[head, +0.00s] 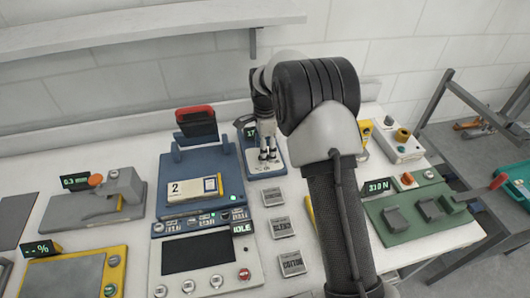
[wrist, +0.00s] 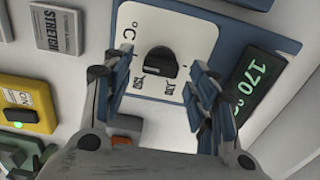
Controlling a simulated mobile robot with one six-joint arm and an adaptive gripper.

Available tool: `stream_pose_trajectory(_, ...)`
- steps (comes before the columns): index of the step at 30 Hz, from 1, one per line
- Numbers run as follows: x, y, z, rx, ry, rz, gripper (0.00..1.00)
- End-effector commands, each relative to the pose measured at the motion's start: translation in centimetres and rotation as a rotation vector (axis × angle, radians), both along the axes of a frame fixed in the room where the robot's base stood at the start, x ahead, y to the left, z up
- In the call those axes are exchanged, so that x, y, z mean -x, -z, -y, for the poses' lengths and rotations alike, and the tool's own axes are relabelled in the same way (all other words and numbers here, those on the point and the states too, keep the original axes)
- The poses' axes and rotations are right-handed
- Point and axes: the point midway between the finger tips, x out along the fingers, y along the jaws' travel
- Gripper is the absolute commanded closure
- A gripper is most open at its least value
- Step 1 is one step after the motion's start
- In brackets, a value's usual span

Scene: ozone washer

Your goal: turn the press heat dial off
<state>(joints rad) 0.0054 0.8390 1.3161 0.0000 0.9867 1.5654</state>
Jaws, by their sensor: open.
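The heat dial (wrist: 160,66) is a black knob on a white plate marked °C, set in a blue panel, in the wrist view. Small printed numbers sit around it; I cannot tell exactly which one it points to. In the head view my gripper (head: 268,156) is above the small blue-edged heat panel (head: 279,158), hiding the dial there.
The blue press (head: 177,170) stands left of the heat panel, above a unit reading IDLE (head: 242,228). Several grey label plates (head: 272,196) lie in front. A green fixture (head: 415,215) is at right. In the wrist view, a yellow switch box (wrist: 27,104) is at left.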

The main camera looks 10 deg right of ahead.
Motion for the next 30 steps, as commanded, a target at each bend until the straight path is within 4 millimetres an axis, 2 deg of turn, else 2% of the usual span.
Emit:
stream_pose_trajectory(3,0.01,0.68,0.00,0.000,0.000,0.000,0.47)
stream_pose_trajectory(12,0.00,0.73,0.00,0.000,0.000,0.000,0.48)
stream_pose_trajectory(30,0.00,0.71,0.00,0.000,0.000,0.000,0.88)
